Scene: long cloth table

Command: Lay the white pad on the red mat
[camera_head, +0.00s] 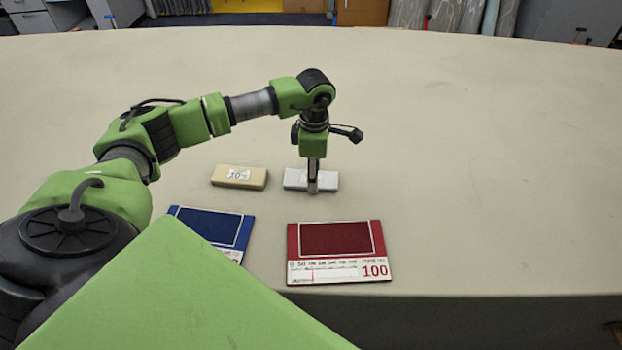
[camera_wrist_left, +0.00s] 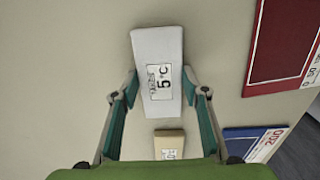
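The white pad (camera_wrist_left: 157,50) lies flat on the table, its printed label facing up in the left wrist view. In the head view the white pad (camera_head: 327,181) is behind the red mat and partly covered by my left gripper (camera_head: 313,188). The fingers of the left gripper (camera_wrist_left: 160,76) stand on either side of the pad, their tips against its long edges; it looks shut on it. No lift off the table shows. The red mat (camera_head: 335,239) lies bare near the front edge; part of the red mat (camera_wrist_left: 285,45) also shows in the left wrist view. My right gripper is not seen.
A beige pad (camera_head: 239,176) lies just left of the white pad. A blue mat (camera_head: 212,226) lies left of the red mat, partly hidden by my own body. The table's front edge (camera_head: 480,296) runs just before the mats. The table is clear to the right and behind.

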